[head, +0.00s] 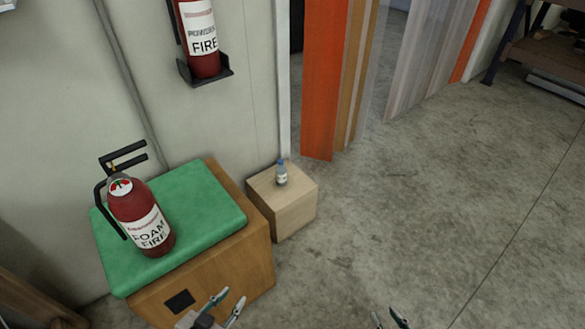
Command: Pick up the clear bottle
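A small clear bottle (281,175) with a blue cap and a pale label stands upright on a light wooden box (290,205) beside the wall. My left gripper (226,302) is at the bottom of the head view, in front of the green-topped cabinet. Its fingers are apart, with nothing seen between them. My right gripper (390,317) shows only its fingertips at the bottom edge, and they are apart. Both grippers are well away from the bottle.
A foam fire extinguisher (140,220) stands on the green cushion (205,205) of a wooden cabinet (225,265), left of the box. A powder extinguisher (200,40) hangs on the wall. Orange and clear strips (325,80) hang behind. The concrete floor (430,200) at right is clear.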

